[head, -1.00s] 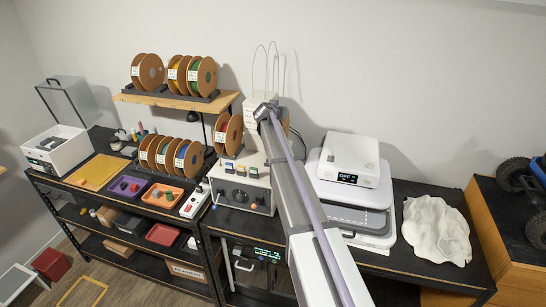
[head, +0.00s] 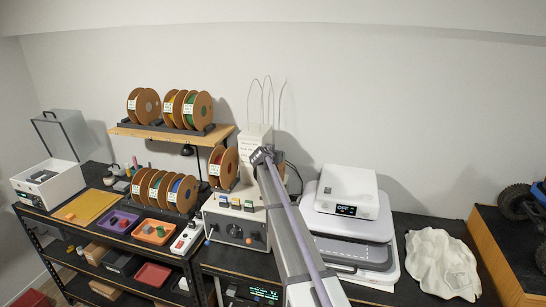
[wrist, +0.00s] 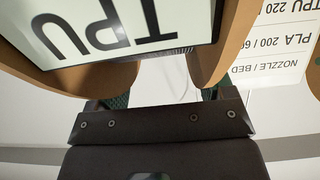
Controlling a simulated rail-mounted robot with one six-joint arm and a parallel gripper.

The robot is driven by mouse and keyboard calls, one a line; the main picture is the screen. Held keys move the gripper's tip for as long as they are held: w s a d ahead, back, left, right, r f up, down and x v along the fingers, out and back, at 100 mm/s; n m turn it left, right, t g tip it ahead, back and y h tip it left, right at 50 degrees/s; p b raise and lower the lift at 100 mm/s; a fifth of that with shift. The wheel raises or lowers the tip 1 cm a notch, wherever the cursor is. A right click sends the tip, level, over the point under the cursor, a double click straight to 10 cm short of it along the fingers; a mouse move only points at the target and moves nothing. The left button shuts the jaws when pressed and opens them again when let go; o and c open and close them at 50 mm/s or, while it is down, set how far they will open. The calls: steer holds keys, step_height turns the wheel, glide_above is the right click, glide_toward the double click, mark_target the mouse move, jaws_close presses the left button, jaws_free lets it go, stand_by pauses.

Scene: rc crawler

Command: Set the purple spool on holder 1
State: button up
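My gripper (head: 262,156) is at the end of the arm, in front of the tall white box in the head view; the arm hides much of what it meets. In the wrist view two dark green textured finger pads of my gripper (wrist: 165,96) show apart. Just beyond them is a close cardboard spool (wrist: 80,80) with a large upside-down "TPU" label. Its filament colour does not show, so I cannot tell whether it is the purple spool. Whether the fingers press on it is unclear. No holder marked 1 is readable.
A red spool (head: 223,168) stands left of my gripper, by the white control box (head: 235,222). More spools fill the wooden shelf (head: 165,135) and a lower row (head: 165,190). A white machine (head: 347,190) stands to the right. The tall white box (head: 255,138) carries thin tubes.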

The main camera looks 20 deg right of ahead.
steer(key=shift+o, duration=1.2)
steer(key=shift+s+a+r+p, duration=0.15)
steer(key=shift+r+p, duration=0.35)
steer(key=p+v, duration=0.4)
steer(key=v, duration=0.8)
steer(key=s+a+f+n+g+y, duration=0.2)
steer(key=s+a, duration=0.4)
steer(key=s, duration=0.7)
steer(key=s+a+f+n+g+y, duration=0.3)
steer(key=s+a, duration=0.4)
steer(key=s, duration=0.7)
steer(key=s+a+f+n+g+y, duration=0.3)
steer(key=s+a+f+g, duration=0.2)
steer(key=s, duration=0.8)
steer(key=shift+s+a+f+y, duration=0.35)
steer(key=shift+a+f, duration=0.25)
steer(key=shift+a, duration=0.35)
